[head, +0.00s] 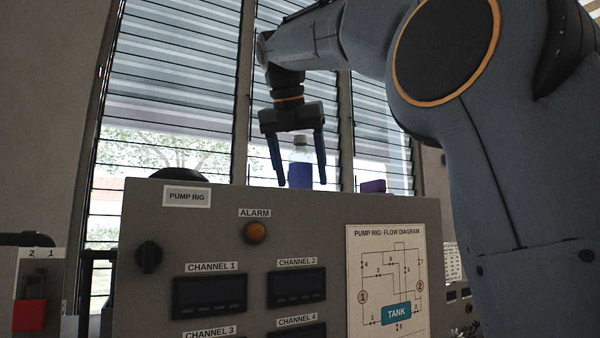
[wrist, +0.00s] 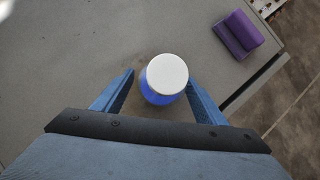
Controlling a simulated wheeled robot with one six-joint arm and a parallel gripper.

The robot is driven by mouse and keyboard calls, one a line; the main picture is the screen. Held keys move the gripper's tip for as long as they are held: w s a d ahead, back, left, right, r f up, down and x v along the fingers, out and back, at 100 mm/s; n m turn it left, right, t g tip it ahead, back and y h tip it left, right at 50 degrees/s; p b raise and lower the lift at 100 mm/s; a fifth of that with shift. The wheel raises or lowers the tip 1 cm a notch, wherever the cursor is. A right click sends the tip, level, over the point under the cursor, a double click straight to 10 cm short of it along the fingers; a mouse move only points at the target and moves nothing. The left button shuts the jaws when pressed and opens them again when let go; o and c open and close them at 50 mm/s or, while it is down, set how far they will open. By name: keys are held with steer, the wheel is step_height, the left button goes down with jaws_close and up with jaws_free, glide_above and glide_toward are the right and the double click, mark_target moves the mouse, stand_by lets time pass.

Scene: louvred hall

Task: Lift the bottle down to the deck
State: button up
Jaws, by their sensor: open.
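The bottle (head: 300,174) has a pale cap and a blue-violet body. It stands upright on the flat grey top of the pump rig, its lower end partly hidden by the rig's front edge in the head view. In the wrist view the bottle's white cap (wrist: 167,74) is seen from above. My gripper (head: 300,184) points down and is open, with one blue finger on each side of the bottle. In the wrist view the gripper (wrist: 163,88) shows its fingertips beside the bottle. I cannot tell whether either finger touches it. No deck can be made out for certain.
A purple block-like object (wrist: 239,35) lies on the rig top near its edge, right of the bottle; it also shows in the head view (head: 373,186). The pump rig panel (head: 225,235) stands in front. Louvred windows (head: 170,80) are behind.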

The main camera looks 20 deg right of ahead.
steer(key=c, duration=1.3)
